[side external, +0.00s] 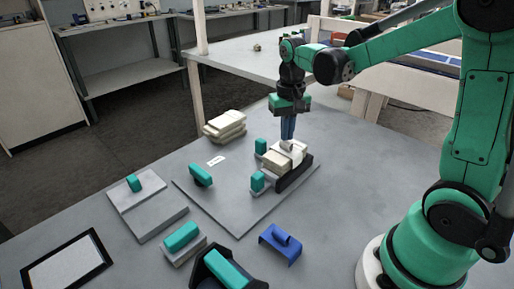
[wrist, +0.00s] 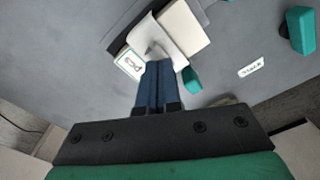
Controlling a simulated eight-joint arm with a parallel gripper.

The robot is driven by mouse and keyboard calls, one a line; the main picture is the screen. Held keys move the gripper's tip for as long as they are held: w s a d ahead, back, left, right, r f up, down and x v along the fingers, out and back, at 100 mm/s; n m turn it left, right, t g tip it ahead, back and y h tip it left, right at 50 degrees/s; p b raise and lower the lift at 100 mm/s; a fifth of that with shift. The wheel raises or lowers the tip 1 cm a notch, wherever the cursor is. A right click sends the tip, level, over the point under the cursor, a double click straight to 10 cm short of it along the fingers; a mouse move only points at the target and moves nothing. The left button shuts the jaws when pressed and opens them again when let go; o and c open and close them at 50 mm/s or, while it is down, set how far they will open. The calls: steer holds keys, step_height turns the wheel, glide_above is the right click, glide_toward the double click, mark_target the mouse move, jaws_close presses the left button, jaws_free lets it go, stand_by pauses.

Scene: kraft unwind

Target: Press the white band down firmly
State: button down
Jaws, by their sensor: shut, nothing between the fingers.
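The white band (side external: 293,149) lies across a cream stack (side external: 277,161) in a dark fixture (side external: 296,175) on the grey board. In the wrist view the white band (wrist: 166,38) lies over the cream stack (wrist: 184,27), with one end loose-looking near the fingertips. My gripper (side external: 288,137) points straight down with its blue fingers shut and empty, right above or at the band. In the wrist view the shut fingertips (wrist: 159,64) are at the band's near edge. I cannot tell whether they touch it.
Teal-topped pieces (side external: 260,147) stand beside the stack. A blue bracket (side external: 281,244), a black tray (side external: 226,268) and a dark-framed panel (side external: 66,272) lie in front. The board's front is clear.

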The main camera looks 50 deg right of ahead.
steer(key=shift+f, duration=0.25)
steer(key=shift+f, duration=0.15)
stand_by(0.6)
steer(key=shift+r, duration=2.65)
